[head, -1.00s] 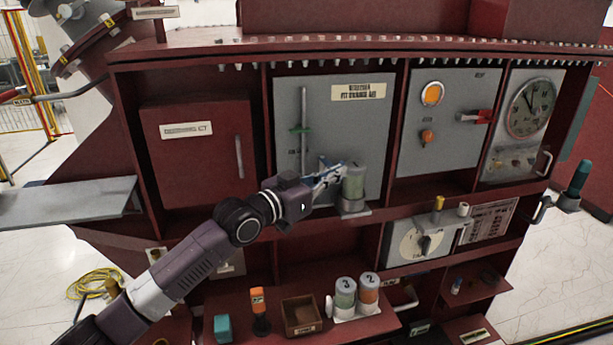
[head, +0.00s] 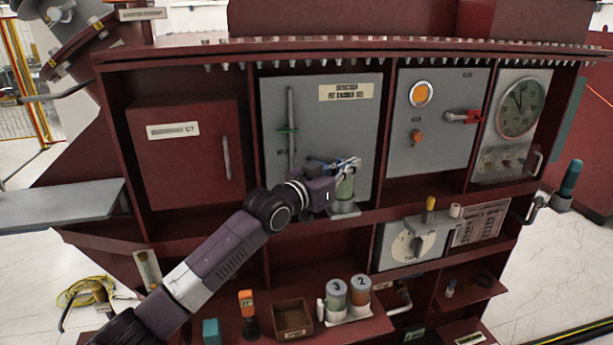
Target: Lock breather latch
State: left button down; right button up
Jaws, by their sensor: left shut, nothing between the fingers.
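The breather canister (head: 345,188), pale green with a grey cap, stands on a small grey bracket (head: 343,210) in front of the grey breather panel (head: 368,130). My left gripper (head: 352,164) is shut and empty, with its fingertips at the canister's top. The gripper covers the left and upper part of the canister, and I cannot tell whether it touches. The latch itself is hidden or too small to make out. A thin vertical rod with a green piece (head: 288,130) is on the panel's left. My right gripper is not in view.
A lower shelf holds two numbered canisters (head: 347,296), an open brown box (head: 293,317), an orange-topped item (head: 247,312) and a teal block (head: 211,331). A red-handled switch (head: 463,117) and a dial box (head: 412,245) are to the right.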

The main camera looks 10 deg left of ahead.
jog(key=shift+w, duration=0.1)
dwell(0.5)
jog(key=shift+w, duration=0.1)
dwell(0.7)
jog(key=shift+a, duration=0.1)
